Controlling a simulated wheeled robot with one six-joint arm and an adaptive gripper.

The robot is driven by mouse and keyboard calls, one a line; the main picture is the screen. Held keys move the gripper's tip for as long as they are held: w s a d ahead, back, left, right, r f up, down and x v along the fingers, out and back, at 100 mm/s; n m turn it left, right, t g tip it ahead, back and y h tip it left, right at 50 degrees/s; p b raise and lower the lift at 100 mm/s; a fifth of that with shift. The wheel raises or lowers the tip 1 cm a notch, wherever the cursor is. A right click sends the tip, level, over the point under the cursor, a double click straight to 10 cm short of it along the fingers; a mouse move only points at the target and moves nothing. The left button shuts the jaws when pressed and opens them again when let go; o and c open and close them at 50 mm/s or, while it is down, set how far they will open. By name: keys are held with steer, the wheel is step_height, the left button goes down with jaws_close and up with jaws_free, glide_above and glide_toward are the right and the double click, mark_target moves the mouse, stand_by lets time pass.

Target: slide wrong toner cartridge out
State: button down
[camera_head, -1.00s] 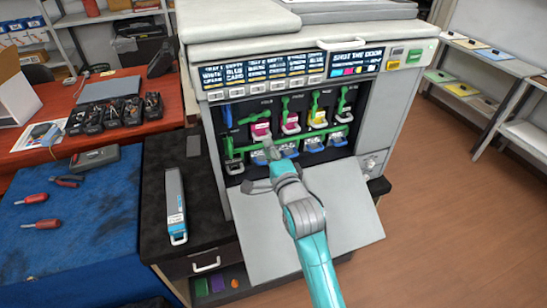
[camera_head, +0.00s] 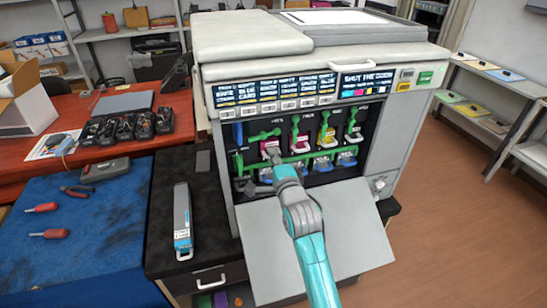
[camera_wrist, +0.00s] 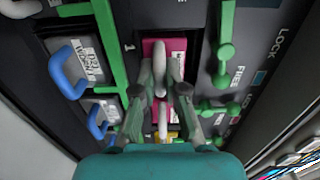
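A magenta cartridge (camera_head: 271,148) sits in a slot left of centre in the open printer. In the wrist view this magenta cartridge (camera_wrist: 178,52) faces me, with a pale loop handle (camera_wrist: 160,65) sticking out. My gripper (camera_head: 274,166) is at the front of that slot. In the wrist view my gripper (camera_wrist: 161,75) has its fingers apart, one on each side of the handle. I cannot tell whether they touch it. A second magenta cartridge (camera_head: 299,143), a yellow one (camera_head: 326,138) and one with a white handle (camera_head: 355,133) sit further right.
Green levers (camera_head: 264,135) and a green bar (camera_head: 310,155) run close around the slots. Blue-handled units (camera_head: 322,164) sit below. The printer door (camera_head: 335,240) hangs open under my arm. A cyan-labelled cartridge (camera_head: 183,220) lies on the black stand (camera_head: 160,225) at left.

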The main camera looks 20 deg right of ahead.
steer(key=shift+r, duration=0.1)
steer(key=shift+s, duration=0.1)
steer(key=s, duration=1.9)
steer(key=shift+s, duration=0.4)
steer(key=c, duration=0.7)
jaws_free()
steer(key=shift+f, duration=0.2)
steer(key=shift+r, duration=0.1)
